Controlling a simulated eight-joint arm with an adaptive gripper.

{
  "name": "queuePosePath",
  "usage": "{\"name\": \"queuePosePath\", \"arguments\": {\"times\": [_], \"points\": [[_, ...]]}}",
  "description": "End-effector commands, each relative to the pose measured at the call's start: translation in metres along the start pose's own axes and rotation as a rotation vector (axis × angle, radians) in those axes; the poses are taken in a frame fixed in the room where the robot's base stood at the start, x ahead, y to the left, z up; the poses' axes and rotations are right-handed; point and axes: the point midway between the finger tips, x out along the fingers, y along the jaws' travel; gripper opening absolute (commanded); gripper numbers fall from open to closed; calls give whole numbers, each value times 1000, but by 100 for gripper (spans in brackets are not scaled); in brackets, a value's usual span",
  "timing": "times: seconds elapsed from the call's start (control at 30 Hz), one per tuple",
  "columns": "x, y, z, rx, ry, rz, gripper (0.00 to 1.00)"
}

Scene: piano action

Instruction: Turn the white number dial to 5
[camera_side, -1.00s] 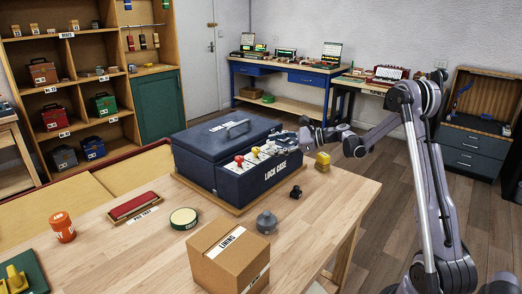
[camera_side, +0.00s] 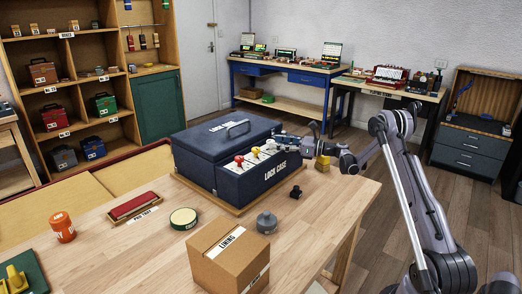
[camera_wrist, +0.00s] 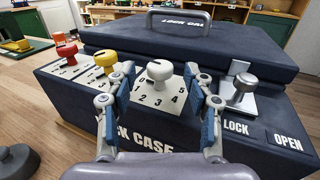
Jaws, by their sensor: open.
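The white number dial (camera_wrist: 159,71) is a round knob on a pale plate (camera_wrist: 150,103) with printed numbers up to 5, on the front slope of the dark blue lock case (camera_wrist: 75,92). Its pointer is too small to read. My gripper (camera_wrist: 160,73) is open, with one finger left of the white dial and one right of it; I cannot tell whether either touches. In the side view my gripper (camera_side: 286,146) is at the case's right end, close to the white dial (camera_side: 270,144).
A yellow dial (camera_wrist: 106,60) and a red dial (camera_wrist: 67,51) stand to the left. A metal latch knob (camera_wrist: 243,84) by LOCK and OPEN labels is close on the right. The case handle (camera_wrist: 180,16) rises behind. A cardboard box (camera_side: 228,257) stands on the table's near side.

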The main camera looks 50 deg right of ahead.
Motion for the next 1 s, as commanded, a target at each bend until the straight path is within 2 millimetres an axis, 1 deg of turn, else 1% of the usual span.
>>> {"name": "queuePosePath", "arguments": {"times": [0.03,0.1,0.3,0.63,0.67,0.7,0.77,0.8,0.83,1.0], "points": [[9,1,0,0,0,2,53],[18,1,0,0,0,2,53],[34,0,0,-1,1,1,53],[37,0,0,-1,1,-1,53],[37,0,0,-1,1,-1,47],[37,0,0,-1,1,-1,35],[37,0,0,-1,1,0,18],[37,0,0,-1,1,0,7],[37,0,0,-1,1,0,0],[37,0,0,-1,1,3,0]]}}
